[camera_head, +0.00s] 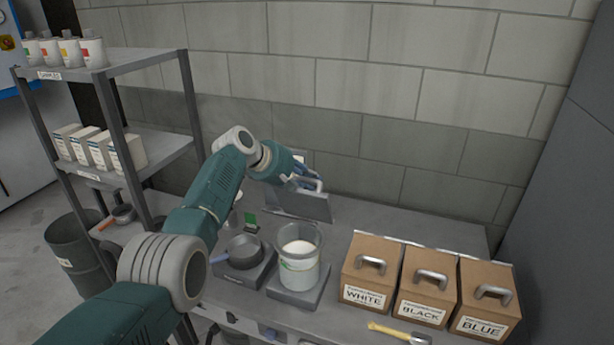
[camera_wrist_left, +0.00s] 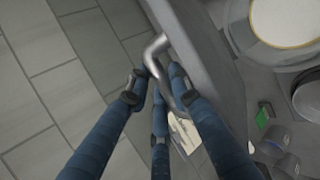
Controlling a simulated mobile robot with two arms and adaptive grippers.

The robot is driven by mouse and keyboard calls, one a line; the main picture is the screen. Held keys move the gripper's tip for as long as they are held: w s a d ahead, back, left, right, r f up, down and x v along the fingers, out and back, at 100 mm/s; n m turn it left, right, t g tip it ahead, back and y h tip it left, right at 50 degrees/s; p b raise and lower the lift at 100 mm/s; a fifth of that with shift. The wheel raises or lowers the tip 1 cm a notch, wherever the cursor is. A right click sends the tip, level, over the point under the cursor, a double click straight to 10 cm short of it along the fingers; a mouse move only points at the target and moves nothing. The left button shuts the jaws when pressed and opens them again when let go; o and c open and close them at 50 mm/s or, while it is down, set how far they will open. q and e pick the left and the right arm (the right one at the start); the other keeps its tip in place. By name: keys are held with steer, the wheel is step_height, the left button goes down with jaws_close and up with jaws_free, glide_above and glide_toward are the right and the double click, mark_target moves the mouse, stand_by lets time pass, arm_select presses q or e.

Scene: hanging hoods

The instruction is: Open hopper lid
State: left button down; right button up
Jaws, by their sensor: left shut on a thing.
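The hopper lid (camera_head: 300,207) is a grey metal panel at the back of the bench, close to the wall. It stands tilted up, with a light bar handle (camera_head: 319,186) at its upper right. My left gripper (camera_head: 303,181) has its blue fingers closed around this handle. In the left wrist view, the fingers (camera_wrist_left: 160,85) wrap the bent metal handle (camera_wrist_left: 157,46) beside the grey lid (camera_wrist_left: 205,60), seen nearly edge-on. The opening below the lid is hidden in the head view. My right gripper is not in view.
A clear container (camera_head: 299,262) of white material stands on a scale in front, beside a small pan (camera_head: 244,250). Boxes labelled WHITE (camera_head: 367,295), BLACK (camera_head: 421,314) and BLUE (camera_head: 481,327) stand at right. A shelf rack (camera_head: 150,65) is at left. The bench behind the boxes is clear.

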arm_select(q)
steer(key=shift+w+d+r+t, duration=0.15)
steer(key=shift+w+r, duration=0.05)
steer(key=shift+r, duration=0.2)
steer(key=shift+w+d+r+t, duration=0.15)
steer(key=shift+r, duration=0.25)
stand_by(0.4)
steer(key=c, duration=1.5)
jaws_free()
steer(key=shift+f, duration=0.35)
steer(key=shift+s+f, duration=0.15)
steer(key=shift+f, duration=0.2)
steer(key=shift+r, duration=0.1)
steer(key=shift+a, duration=0.1)
